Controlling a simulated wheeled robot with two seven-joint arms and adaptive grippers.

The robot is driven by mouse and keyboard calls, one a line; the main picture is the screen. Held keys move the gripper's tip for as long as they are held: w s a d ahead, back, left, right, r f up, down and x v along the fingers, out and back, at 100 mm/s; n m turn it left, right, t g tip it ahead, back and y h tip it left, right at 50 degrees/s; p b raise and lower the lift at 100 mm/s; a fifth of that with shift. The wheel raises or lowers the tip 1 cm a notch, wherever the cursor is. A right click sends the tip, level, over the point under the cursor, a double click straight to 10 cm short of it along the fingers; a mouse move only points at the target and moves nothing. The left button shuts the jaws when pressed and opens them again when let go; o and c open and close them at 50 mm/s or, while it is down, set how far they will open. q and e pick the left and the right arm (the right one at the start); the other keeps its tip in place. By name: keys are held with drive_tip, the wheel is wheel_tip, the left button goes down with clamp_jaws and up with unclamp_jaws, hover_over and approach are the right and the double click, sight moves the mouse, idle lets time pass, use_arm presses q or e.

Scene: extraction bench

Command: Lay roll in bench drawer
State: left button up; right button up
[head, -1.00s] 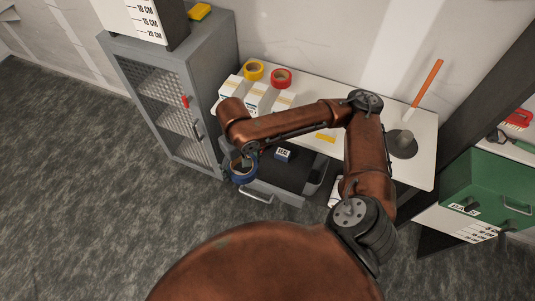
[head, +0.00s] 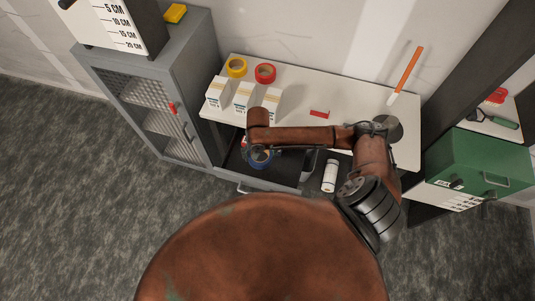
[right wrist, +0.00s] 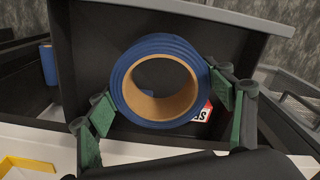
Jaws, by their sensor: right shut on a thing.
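The blue tape roll (head: 262,160) is in my right gripper (head: 259,149), over the open bench drawer (head: 285,172). In the right wrist view the roll (right wrist: 165,48) shows its tan core, with a green finger pad on each side of it. The drawer's dark inside and grey front panel (right wrist: 235,14) lie behind the roll. A red and white box (right wrist: 203,115) shows partly behind the roll. I cannot tell whether the roll touches the drawer floor. My left gripper is not in view.
White cartons (head: 243,96), a yellow roll (head: 237,67) and a red roll (head: 265,73) stand on the bench top (head: 340,95). A grey mesh cabinet (head: 165,115) stands left of the drawer. A white canister (head: 330,176) is right of it.

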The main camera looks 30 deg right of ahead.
drive_tip(key=f, duration=0.7)
drive_tip(key=shift+s+d+f, duration=0.15)
drive_tip(key=shift+d+f, duration=0.2)
wheel_tip(320, 180, down, 3)
drive_tip(key=shift+r, duration=0.1)
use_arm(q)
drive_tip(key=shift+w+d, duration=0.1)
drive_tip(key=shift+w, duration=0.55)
use_arm(e)
drive_tip(key=shift+f, duration=0.45)
drive_tip(key=o, duration=1.2)
drive_tip(key=shift+f, duration=0.1)
drive_tip(key=shift+o, duration=0.2)
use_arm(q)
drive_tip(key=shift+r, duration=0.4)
use_arm(e)
wheel_tip(320, 180, up, 12)
